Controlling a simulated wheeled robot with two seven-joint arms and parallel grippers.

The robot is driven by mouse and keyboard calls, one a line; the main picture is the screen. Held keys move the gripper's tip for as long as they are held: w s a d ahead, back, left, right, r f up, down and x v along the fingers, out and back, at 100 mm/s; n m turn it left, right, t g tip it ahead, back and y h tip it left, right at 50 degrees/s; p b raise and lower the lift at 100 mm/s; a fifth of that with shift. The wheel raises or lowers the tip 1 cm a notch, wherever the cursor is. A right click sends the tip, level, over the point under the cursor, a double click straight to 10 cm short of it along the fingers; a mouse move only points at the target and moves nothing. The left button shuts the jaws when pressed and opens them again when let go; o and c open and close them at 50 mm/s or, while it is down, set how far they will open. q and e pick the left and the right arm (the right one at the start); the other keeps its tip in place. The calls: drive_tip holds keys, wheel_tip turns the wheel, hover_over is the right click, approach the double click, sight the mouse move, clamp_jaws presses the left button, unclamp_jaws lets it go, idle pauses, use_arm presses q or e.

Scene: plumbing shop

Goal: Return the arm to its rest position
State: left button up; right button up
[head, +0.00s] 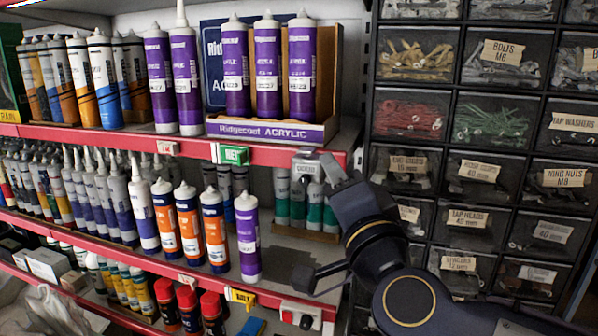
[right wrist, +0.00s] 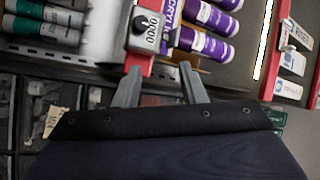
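My right arm comes in from the lower right of the head view. My right gripper (head: 306,222) is in front of the right end of the shelves. Its two fingers are spread apart, with nothing held between them. The right wrist view also shows both fingers of the right gripper (right wrist: 158,80) apart and empty, pointing toward the red shelf edge. My left gripper is not in view.
A red-edged shelf (head: 60,135) holds several purple, orange and blue tubes. A small silver counter (head: 305,165) sits at the shelf's right end, close to the upper finger; it also shows in the wrist view (right wrist: 146,30). Parts drawers (head: 478,178) stand behind my right arm.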

drive_tip(key=s+d+f+n+g, duration=0.2)
drive_tip(key=s+d+f+g, duration=0.2)
drive_tip(key=s+f, duration=0.3)
drive_tip(key=s+d+f+n+g+h, duration=0.1)
drive_tip(key=s+d+f+n+g, duration=0.2)
drive_tip(key=f, duration=1.2)
drive_tip(key=s+d+f+n+g, duration=0.2)
drive_tip(key=s+d+f+g, duration=0.5)
drive_tip(key=s+f, duration=0.4)
drive_tip(key=shift+s+d+f+n+h, duration=0.2)
drive_tip(key=shift+d+n+h, duration=0.15)
drive_tip(key=shift+d, duration=0.3)
